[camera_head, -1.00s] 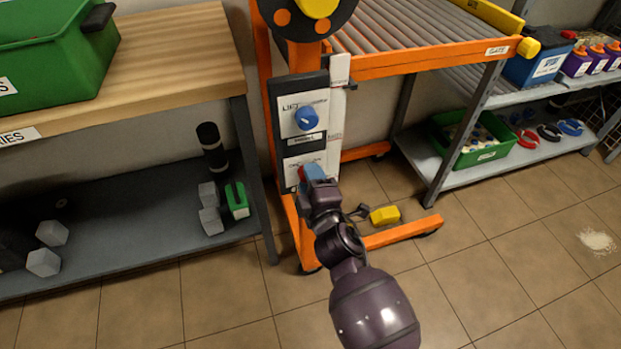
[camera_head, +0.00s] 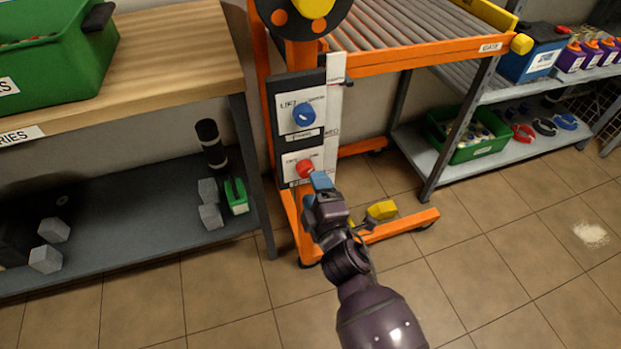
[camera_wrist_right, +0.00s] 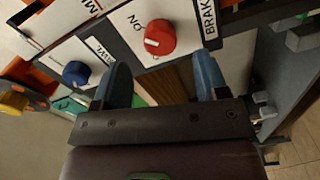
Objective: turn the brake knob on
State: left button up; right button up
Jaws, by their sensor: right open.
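The red brake knob (camera_head: 305,168) is on the lower white plate of the panel on the orange lift frame. In the right wrist view the red knob (camera_wrist_right: 160,37) has a white pointer line and stands beyond the fingers, beside the word "ON" and a "BRAKE" label (camera_wrist_right: 209,16). My right gripper (camera_head: 321,180) is just below and right of the knob in the head view. Its blue fingers (camera_wrist_right: 162,82) are apart, with nothing between them, and do not touch the knob. My left gripper is not in view.
A blue knob (camera_head: 304,114) sits on the upper plate (camera_head: 286,103), above the red one. The orange frame (camera_head: 405,225) has a low foot near my arm. A workbench (camera_head: 190,60) stands left and a grey shelf (camera_head: 520,150) right.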

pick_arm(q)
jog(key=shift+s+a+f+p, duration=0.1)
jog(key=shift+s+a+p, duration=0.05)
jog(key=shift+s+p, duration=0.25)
pick_arm(e)
jog(key=v, duration=0.6)
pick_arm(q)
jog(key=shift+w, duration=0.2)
